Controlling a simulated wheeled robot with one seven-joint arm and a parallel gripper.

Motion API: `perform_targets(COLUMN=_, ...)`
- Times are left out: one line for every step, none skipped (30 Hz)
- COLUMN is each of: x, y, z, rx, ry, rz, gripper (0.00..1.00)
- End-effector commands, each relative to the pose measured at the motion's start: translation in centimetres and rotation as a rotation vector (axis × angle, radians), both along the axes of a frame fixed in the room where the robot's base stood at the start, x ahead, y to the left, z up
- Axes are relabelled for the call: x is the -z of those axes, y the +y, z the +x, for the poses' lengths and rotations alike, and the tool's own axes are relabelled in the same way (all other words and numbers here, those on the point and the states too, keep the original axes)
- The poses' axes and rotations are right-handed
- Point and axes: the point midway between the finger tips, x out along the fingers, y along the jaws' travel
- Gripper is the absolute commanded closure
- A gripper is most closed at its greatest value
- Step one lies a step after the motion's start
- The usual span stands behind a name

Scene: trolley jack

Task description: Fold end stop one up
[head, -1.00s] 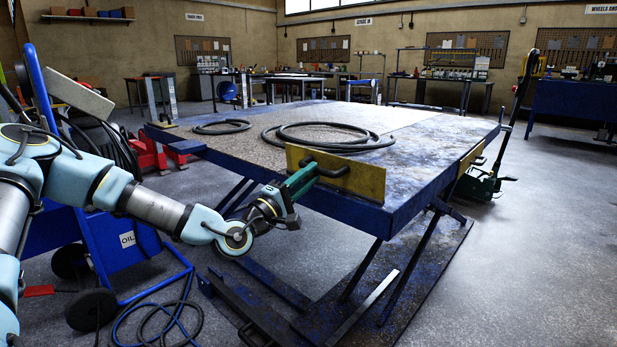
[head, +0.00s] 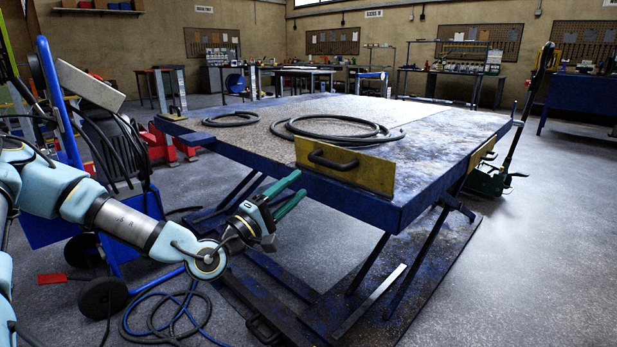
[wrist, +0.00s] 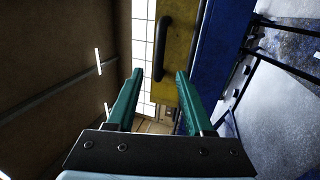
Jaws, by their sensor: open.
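A yellow end stop plate (head: 345,178) with a black bar handle (head: 332,161) stands upright along the near edge of the blue lift table (head: 420,197), rising above its top. No label tells its number. A second yellow plate (head: 480,156) is at the table's right edge, seen at a slant. My gripper (head: 300,186) is open and empty, just left of and below the near plate, apart from it. In the wrist view, the handle (wrist: 162,48) and plate (wrist: 181,30) lie beyond my open green fingers (wrist: 160,74).
Black hose coils (head: 340,131) lie on the table top. A blue hand truck (head: 62,110) with wheels stands close to my arm on the left. Cables (head: 165,315) lie on the floor. A green trolley jack (head: 490,180) stands on the right; floor there is clear.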

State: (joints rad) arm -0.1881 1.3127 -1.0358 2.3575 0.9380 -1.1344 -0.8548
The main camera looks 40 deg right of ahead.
Motion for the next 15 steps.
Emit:
perform_targets(x=0.3, y=0.8, z=-0.1, rx=-0.003, ry=0.002, rz=0.001, gripper=0.48)
perform_targets(x=0.4, y=1.1, z=-0.2, rx=-0.001, ry=0.0, rz=0.0, gripper=0.48)
perform_targets(x=0.5, y=1.5, z=-0.3, rx=-0.001, ry=0.0, rz=0.001, gripper=0.48)
perform_targets(x=0.6, y=1.8, z=-0.3, rx=-0.001, ry=0.0, rz=0.001, gripper=0.48)
perform_targets(x=0.7, y=2.0, z=-0.3, rx=-0.001, ry=0.0, rz=0.001, gripper=0.48)
perform_targets(x=0.7, y=2.2, z=-0.4, rx=-0.001, ry=0.0, rz=0.001, gripper=0.48)
perform_targets(x=0.7, y=2.3, z=-0.4, rx=0.0, ry=-0.001, rz=0.0, gripper=0.48)
perform_targets(x=0.8, y=2.4, z=-0.5, rx=0.0, ry=0.0, rz=0.0, gripper=0.48)
perform_targets(x=0.8, y=2.5, z=-0.5, rx=0.001, ry=0.0, rz=0.0, gripper=0.48)
perform_targets(x=0.8, y=2.5, z=-0.5, rx=0.001, ry=0.0, rz=0.0, gripper=0.48)
perform_targets(x=0.8, y=2.5, z=-0.5, rx=0.001, ry=0.0, rz=0.0, gripper=0.48)
perform_targets(x=0.8, y=2.5, z=-0.5, rx=0.001, ry=0.0, rz=0.0, gripper=0.48)
perform_targets(x=0.8, y=2.5, z=-0.5, rx=0.001, ry=0.0, rz=0.0, gripper=0.48)
perform_targets(x=0.8, y=2.5, z=-0.5, rx=0.001, ry=0.0, rz=0.0, gripper=0.48)
perform_targets(x=0.8, y=2.5, z=-0.5, rx=0.001, ry=0.0, rz=0.0, gripper=0.48)
